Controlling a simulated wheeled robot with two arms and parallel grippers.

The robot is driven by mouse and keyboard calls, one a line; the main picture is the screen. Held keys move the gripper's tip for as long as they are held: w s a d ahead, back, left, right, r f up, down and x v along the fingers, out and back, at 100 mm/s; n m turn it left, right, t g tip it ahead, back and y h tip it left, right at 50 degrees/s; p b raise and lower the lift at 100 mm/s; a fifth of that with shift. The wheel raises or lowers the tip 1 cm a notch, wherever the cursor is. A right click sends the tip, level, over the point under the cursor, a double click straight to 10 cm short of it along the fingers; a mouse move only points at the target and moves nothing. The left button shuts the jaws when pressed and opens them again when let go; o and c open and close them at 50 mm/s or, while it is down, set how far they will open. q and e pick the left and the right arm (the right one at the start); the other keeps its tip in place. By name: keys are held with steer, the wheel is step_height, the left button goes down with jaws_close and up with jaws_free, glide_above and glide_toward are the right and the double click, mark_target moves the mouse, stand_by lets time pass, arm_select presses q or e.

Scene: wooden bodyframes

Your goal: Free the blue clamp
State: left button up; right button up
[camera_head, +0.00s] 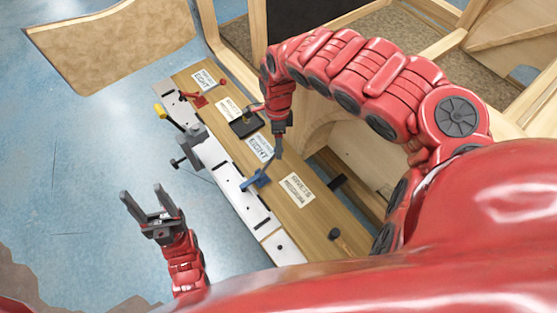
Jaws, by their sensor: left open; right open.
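The blue clamp (257,181) is fixed on the long board, near the white strip along its left side. Its handle rises up and to the right towards my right gripper (279,148). My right gripper points down from above, with its fingers at the upper end of the handle. It is open; whether the fingers touch the handle is too small to tell. My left gripper (145,206) is open and empty, over the blue floor left of the board, well apart from the clamp.
The wooden board (220,92) carries paper labels (298,188), a red clamp (197,102) and a black clamp (246,125). A grey fixture (190,145) and a yellow piece (160,111) stick out on its left side. Wooden frames (530,105) stand at right.

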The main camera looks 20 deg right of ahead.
steer(key=f, duration=0.1)
steer(key=s+f, duration=0.1)
steer(key=f, duration=0.2)
steer(key=shift+s+a, duration=0.15)
steer(key=shift+a, duration=0.1)
steer(key=shift+f, duration=0.7)
steer(key=shift+c, duration=0.3)
steer(key=shift+d, duration=0.1)
jaws_close()
steer(key=shift+r, duration=0.1)
